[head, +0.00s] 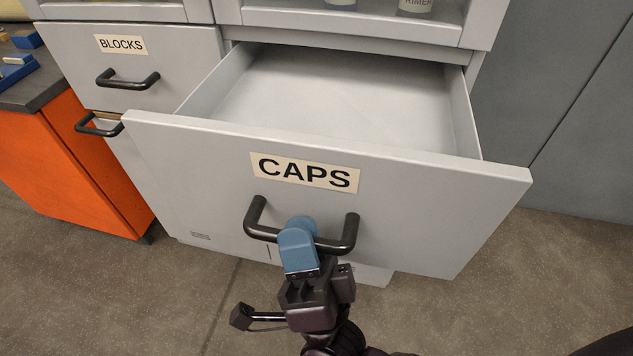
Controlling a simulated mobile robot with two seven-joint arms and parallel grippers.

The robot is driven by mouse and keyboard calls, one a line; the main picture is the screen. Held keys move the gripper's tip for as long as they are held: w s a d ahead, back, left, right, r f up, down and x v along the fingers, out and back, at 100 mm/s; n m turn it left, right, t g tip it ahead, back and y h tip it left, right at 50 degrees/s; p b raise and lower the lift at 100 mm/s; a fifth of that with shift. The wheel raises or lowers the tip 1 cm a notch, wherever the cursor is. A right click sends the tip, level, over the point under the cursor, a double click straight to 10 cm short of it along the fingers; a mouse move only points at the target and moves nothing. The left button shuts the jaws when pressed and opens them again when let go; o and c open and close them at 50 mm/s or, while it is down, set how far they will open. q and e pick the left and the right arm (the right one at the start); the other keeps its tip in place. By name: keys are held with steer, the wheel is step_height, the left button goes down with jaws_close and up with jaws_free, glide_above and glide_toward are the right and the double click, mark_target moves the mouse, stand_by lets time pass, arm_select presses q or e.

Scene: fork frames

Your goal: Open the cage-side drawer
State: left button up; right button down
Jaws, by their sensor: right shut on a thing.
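A wide grey drawer labelled CAPS (430,185) stands pulled well out of the cabinet, and its light inside looks empty. I cannot tell from this view whether it is the cage-side one. Its black bar handle (348,236) is on the front below the label. My right gripper (299,240), with blue fingers, is shut on the middle of this handle. The fingers cover that part of the bar. My left gripper is not in view.
A drawer labelled BLOCKS (180,50) is shut at the upper left. Another black handle (98,126) shows below it. An orange cabinet (60,165) stands at the left. Bottles (414,6) stand on the shelf above. Grey panels (585,110) are at the right. Floor (540,280) is clear in front.

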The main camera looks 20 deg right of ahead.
steer(key=s+a, duration=0.1)
steer(key=s, duration=0.1)
steer(key=s+a, duration=0.1)
steer(key=s, duration=0.1)
steer(key=shift+a, duration=0.35)
steer(key=c, duration=1.1)
jaws_free()
steer(key=shift+o, duration=0.2)
steer(key=shift+f, duration=0.1)
steer(key=v, duration=0.7)
steer(key=shift+s, duration=0.2)
steer(key=shift+f, duration=0.1)
